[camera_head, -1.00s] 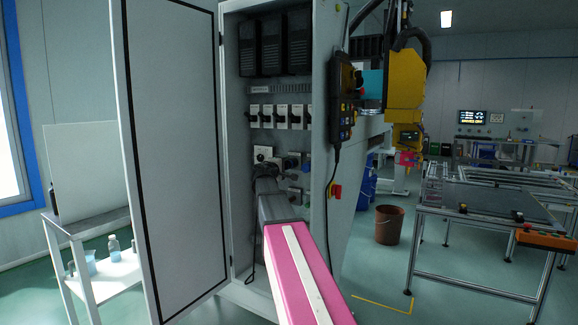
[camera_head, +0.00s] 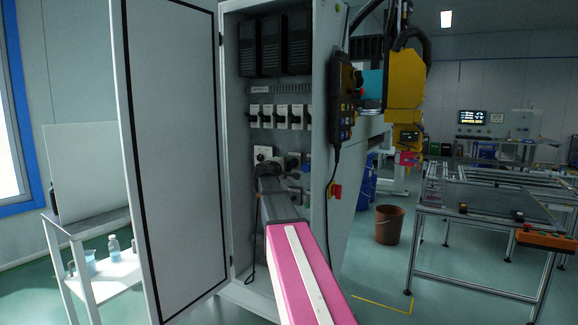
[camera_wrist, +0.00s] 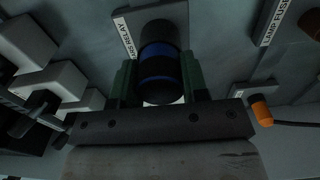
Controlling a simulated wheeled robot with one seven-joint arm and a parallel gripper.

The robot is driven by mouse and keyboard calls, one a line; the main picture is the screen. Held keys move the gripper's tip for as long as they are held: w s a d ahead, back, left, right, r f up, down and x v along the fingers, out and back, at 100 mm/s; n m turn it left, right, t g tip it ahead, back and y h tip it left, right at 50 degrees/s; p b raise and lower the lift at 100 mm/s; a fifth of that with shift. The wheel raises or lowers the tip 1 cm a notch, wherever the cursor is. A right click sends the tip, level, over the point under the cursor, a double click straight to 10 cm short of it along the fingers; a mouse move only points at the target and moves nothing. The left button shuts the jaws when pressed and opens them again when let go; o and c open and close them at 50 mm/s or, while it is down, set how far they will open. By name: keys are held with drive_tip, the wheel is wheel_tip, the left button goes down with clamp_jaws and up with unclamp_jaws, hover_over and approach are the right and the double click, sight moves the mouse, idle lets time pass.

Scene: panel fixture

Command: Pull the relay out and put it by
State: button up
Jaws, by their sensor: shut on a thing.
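In the head view my gripper (camera_head: 270,168) is inside the open cabinet, below the row of white breakers, and the relay is hidden there.
White switch blocks (camera_wrist: 55,80) stand close on the left in the wrist view. A "LAMP FUSE" label (camera_wrist: 272,22) and an orange-ended part (camera_wrist: 261,110) are at the right. The cabinet door (camera_head: 175,150) stands open on the left; a white side table (camera_head: 112,275) is beyond it.

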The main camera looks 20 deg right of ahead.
drive_tip(key=shift+v, duration=2.75)
idle(0.9)
drive_tip(key=v, duration=0.4)
drive_tip(key=shift+s+a, duration=0.2)
drive_tip(key=shift+a, duration=0.1)
idle(0.5)
drive_tip(key=shift+w+a+f+n+t+y, duration=0.2)
drive_tip(key=shift+a+f+n+t+y, duration=0.3)
drive_tip(key=shift+a+n+t+y, duration=1.2)
drive_tip(key=shift+w+a+f+n+t+y, duration=0.2)
drive_tip(key=shift+a+f+n+t+y, duration=0.4)
drive_tip(key=shift+a+n+y, duration=2.05)
drive_tip(key=shift+w+a+f+n+t+y, duration=0.3)
drive_tip(key=shift+a+n+t+y, duration=0.75)
drive_tip(key=shift+a+y, duration=2.45)
drive_tip(key=shift+s+a+f+h, duration=0.1)
drive_tip(key=shift+s+a+h, duration=0.1)
drive_tip(key=shift+a+h, duration=0.55)
